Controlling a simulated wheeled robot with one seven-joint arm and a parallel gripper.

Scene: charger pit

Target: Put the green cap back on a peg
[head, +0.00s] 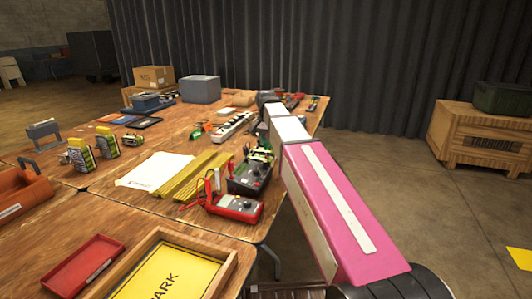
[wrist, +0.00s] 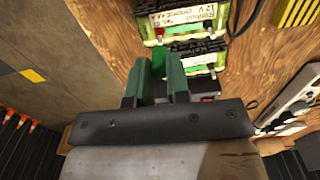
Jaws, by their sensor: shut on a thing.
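My gripper (wrist: 159,66) is shut on the small green cap (wrist: 160,60) in the wrist view, with one dark green finger on each side of it. The cap is beside the left end of a green-cased battery (wrist: 198,47). I cannot tell if the cap touches a peg, since the fingers hide its lower part. In the head view the batteries (head: 259,155) are small and partly hidden, and I cannot make out the cap.
A white power strip (wrist: 288,115) lies at right in the wrist view. In the head view a red multimeter (head: 234,207), a dark meter (head: 250,177) and yellow strips (head: 201,176) are close by. The table's right edge drops to open floor (head: 370,165).

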